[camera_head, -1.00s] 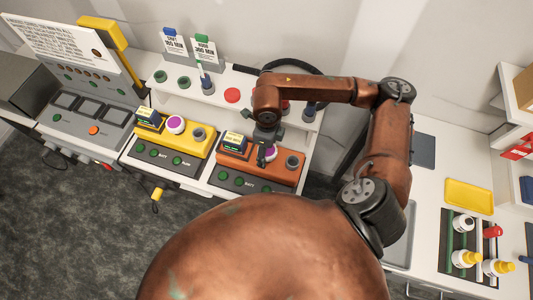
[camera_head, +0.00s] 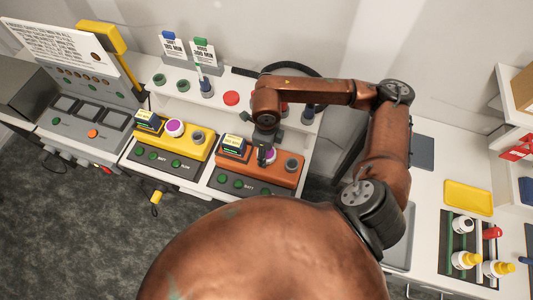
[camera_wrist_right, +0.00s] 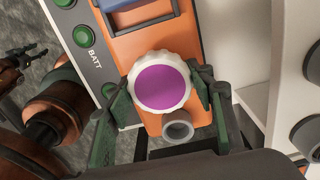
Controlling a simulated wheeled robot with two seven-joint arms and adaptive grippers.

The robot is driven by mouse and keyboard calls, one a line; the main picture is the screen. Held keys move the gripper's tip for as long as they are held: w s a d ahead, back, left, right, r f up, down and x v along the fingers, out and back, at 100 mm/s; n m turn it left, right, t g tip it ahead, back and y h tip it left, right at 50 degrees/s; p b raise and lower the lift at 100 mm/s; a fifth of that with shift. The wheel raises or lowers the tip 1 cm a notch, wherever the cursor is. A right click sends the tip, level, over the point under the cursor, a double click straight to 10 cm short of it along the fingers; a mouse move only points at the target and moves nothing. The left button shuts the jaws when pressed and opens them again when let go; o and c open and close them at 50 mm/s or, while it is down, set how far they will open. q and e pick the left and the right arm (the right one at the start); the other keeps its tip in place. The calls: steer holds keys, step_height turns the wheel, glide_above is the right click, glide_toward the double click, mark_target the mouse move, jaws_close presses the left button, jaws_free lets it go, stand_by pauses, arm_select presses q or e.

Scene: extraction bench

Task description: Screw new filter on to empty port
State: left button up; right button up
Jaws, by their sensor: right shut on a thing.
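A white ribbed filter with a purple top (camera_wrist_right: 163,85) sits at the orange unit (camera_wrist_right: 135,42), between the two fingers of my right gripper (camera_wrist_right: 160,102). The gripper is shut on it. In the head view the right gripper (camera_head: 263,153) reaches down over the orange unit (camera_head: 270,172), and the filter (camera_head: 270,156) is partly hidden behind it. A grey round port (camera_wrist_right: 177,125) with an open top stands right beside the filter; it also shows in the head view (camera_head: 292,164). Whether the filter is fully seated cannot be told. My left gripper is not visible in the head view.
A yellow unit (camera_head: 180,142) with a similar purple-topped filter (camera_head: 175,128) and grey port (camera_head: 198,136) stands to the left. A white shelf behind holds green rings (camera_head: 183,83) and a red disc (camera_head: 231,98). Bottles (camera_head: 463,260) and a yellow tray (camera_head: 467,197) are at right.

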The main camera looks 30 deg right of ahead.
steer(key=m, duration=0.7)
steer(key=shift+m+p, duration=0.3)
steer(key=shift+p, duration=0.05)
steer(key=m, duration=0.2)
steer(key=shift+m, duration=0.4)
steer(key=m+p, duration=0.1)
steer(key=m, duration=0.3)
steer(key=shift+p, duration=0.3)
steer(key=m+p, duration=0.2)
steer(key=m, duration=0.4)
steer(key=shift+r, duration=0.1)
steer(key=m+p, duration=0.2)
steer(key=m, duration=0.3)
steer(key=shift+m+p, duration=0.55)
steer(key=shift+m, duration=0.55)
steer(key=shift+f, duration=0.2)
